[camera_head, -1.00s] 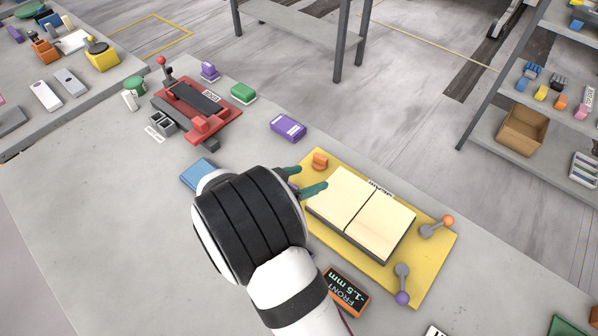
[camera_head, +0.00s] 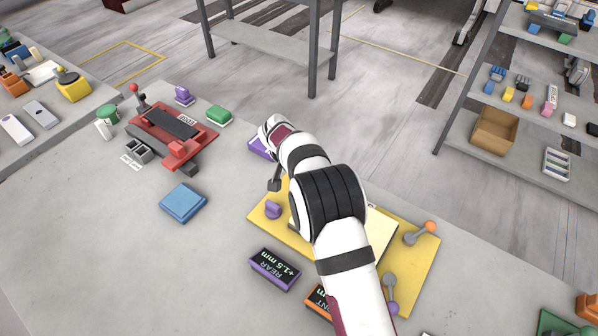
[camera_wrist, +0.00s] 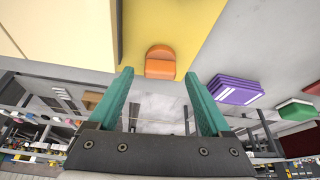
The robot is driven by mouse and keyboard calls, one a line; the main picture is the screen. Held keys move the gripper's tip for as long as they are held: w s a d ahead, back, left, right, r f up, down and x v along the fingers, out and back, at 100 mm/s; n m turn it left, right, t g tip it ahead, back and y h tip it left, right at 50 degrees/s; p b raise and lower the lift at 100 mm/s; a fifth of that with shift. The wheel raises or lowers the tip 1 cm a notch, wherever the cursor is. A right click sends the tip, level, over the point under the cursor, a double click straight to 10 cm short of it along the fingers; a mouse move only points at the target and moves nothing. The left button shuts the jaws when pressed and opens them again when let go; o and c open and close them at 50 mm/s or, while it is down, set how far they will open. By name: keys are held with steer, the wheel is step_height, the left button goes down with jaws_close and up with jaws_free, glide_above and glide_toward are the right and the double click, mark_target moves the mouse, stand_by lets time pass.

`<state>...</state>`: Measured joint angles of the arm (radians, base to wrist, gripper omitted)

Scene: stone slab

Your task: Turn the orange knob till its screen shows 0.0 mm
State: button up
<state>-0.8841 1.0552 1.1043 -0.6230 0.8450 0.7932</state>
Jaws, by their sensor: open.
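The orange knob (camera_wrist: 160,62) stands on the yellow plate (camera_wrist: 190,20) in the wrist view. My gripper (camera_wrist: 159,76) is open and empty, its green fingers on either side of the line to the knob, which shows just beyond the tips; contact cannot be told. In the head view my arm hides the orange knob. The orange-framed FRONT screen (camera_head: 318,299) is partly covered by my arm and its number is hidden. The purple-framed REAR screen (camera_head: 274,269) shows +1.5 mm. A purple knob (camera_head: 272,209) stands at the plate's left part.
Cream panels (camera_head: 378,240) lie on the plate. An orange-ended lever (camera_head: 422,232) and a purple-ended lever (camera_head: 390,292) stand at its right. A purple box (camera_wrist: 235,90) and a green block (camera_wrist: 297,110) lie beyond the knob. A blue block (camera_head: 183,203) lies on the left, with clear slab around it.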

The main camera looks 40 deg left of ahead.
steer(key=shift+w+f, duration=0.25)
steer(key=shift+f, duration=0.45)
jaws_close()
